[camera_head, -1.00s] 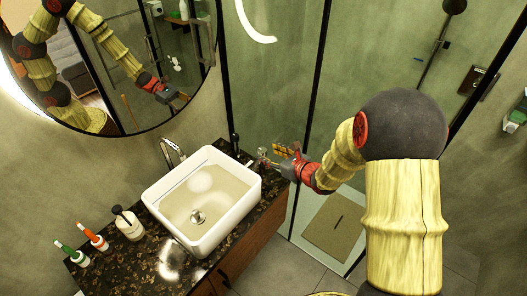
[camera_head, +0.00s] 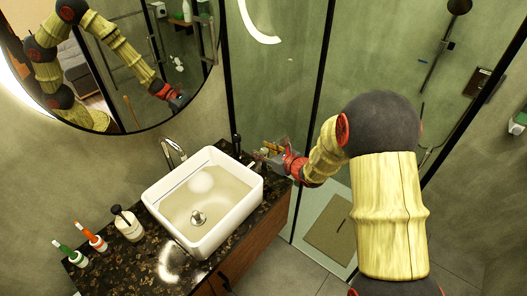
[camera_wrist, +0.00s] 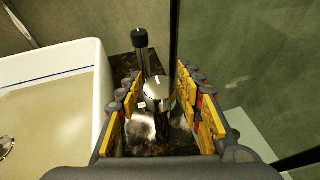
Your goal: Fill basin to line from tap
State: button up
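The white basin (camera_head: 232,218) sits on the counter and holds tan-looking water (camera_head: 218,190) over a round drain (camera_head: 198,217). In the wrist view, a blue line (camera_wrist: 45,77) runs along the basin's inner wall, above the water surface. A chrome spout (camera_head: 172,150) stands behind the basin. No stream shows clearly. My gripper (camera_head: 266,152) is right of the basin. In the wrist view, my gripper (camera_wrist: 165,110) is open, with a round chrome knob (camera_wrist: 157,88) with a white mark between its yellow-padded fingers. Contact with the knob cannot be told.
A dark post (camera_wrist: 141,40) stands just behind the knob. A glass shower screen with a black frame (camera_head: 312,110) is close on the right. A soap bottle (camera_head: 127,222) and two toothbrushes (camera_head: 92,237) stand on the dark counter (camera_head: 150,262), left of the basin.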

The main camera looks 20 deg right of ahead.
jog(key=c, duration=0.8)
jog(key=shift+r+n+y+p, duration=0.1)
jog(key=shift+n+y+p, duration=0.3)
jog(key=shift+p, duration=0.1)
jog(key=shift+n+g+y+p, duration=0.8)
jog(key=shift+n+y+p, duration=0.15)
jog(key=shift+n+y, duration=0.05)
jog(key=shift+a+n+g+y+p, duration=0.1)
jog(key=shift+n+g+y+p, duration=1)
jog(key=shift+n+y, duration=0.35)
jog(key=shift+n, duration=0.25)
jog(key=o, duration=1.1)
jog(key=shift+o, duration=0.2)
jog(key=shift+g, duration=0.3)
